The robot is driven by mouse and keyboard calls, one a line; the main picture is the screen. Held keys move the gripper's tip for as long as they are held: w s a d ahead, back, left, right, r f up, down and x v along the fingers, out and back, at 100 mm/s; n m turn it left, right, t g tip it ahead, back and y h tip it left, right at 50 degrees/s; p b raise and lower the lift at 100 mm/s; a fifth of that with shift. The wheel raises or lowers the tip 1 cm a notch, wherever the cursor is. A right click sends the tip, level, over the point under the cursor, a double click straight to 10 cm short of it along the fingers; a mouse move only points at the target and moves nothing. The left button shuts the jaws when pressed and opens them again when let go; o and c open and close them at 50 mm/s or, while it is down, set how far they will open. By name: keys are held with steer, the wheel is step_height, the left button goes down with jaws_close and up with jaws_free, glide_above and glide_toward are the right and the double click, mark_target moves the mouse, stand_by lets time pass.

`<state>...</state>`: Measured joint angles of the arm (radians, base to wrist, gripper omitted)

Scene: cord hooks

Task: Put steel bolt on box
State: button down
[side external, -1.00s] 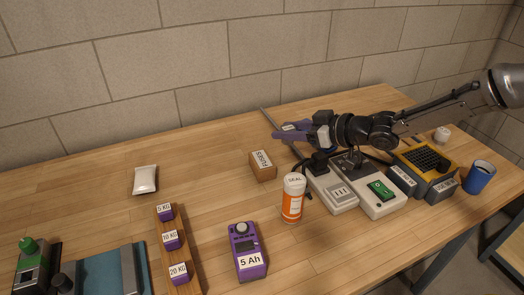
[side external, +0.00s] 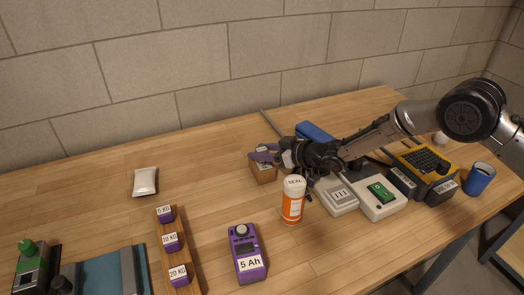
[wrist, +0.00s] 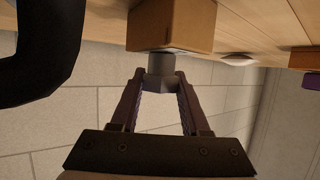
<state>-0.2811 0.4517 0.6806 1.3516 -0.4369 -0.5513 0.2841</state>
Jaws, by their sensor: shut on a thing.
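The small brown box (side external: 262,174) stands on the table; my gripper partly covers its label. In the wrist view the box (wrist: 172,28) is directly beyond my fingertips. My gripper (side external: 260,153) is at the top of the box in the side view. In the wrist view my gripper (wrist: 159,80) is shut on the grey steel bolt (wrist: 160,72), a short piece with a faceted part between the fingers. The bolt's far end meets the box's outline; I cannot tell whether they touch. The bolt does not show clearly in the side view.
An orange bottle with a white cap (side external: 292,203) stands in front of my gripper. A purple meter (side external: 248,254) is in front.

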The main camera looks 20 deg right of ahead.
steer(key=shift+f, duration=0.1)
steer(key=shift+c, duration=1.9)
jaws_free()
steer(key=shift+s+d+r, duration=0.1)
steer(key=shift+r, duration=0.1)
steer(key=v, duration=1.1)
steer(key=shift+s+d, duration=0.2)
steer(key=shift+s, duration=0.1)
steer(key=shift+r, duration=0.1)
